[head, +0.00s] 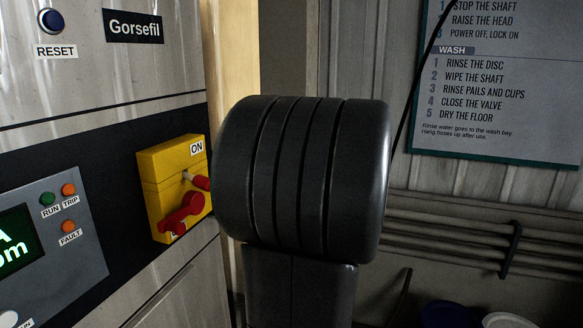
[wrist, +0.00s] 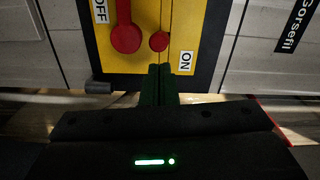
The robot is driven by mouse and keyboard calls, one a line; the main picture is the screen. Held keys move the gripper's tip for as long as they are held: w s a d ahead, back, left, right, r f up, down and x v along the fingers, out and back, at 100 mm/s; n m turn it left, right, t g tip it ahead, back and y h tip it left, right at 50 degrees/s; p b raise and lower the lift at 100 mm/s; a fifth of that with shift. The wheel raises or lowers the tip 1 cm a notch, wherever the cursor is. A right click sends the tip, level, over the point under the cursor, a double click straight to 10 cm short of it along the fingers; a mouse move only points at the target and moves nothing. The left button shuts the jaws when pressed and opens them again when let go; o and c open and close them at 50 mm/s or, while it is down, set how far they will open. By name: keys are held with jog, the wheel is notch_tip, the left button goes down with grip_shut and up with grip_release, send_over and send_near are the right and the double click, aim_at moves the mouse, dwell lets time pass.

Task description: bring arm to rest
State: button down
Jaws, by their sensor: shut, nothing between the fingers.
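My gripper (wrist: 158,70) shows in the wrist view with its two dark fingers together and nothing between them. Its tips are in front of the yellow switch box (wrist: 195,18), just below the small red knob in the picture; whether they touch the box I cannot tell. The yellow box (head: 157,172) also shows in the head view, on the machine's front, with a red rotary handle (head: 182,212) and ON and OFF labels. My dark arm link fills the middle of the head view and hides my gripper there.
The machine panel (head: 60,265) with a green display, lamps and a blue RESET button (head: 51,21) stands at the left. A wash instruction board (head: 500,80) hangs on the back wall. Pipes (head: 470,228) run along the wall, and a blue pail (head: 447,315) stands low at the right.

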jog(key=shift+p+x, duration=0.55)
jog(key=shift+x, duration=2.15)
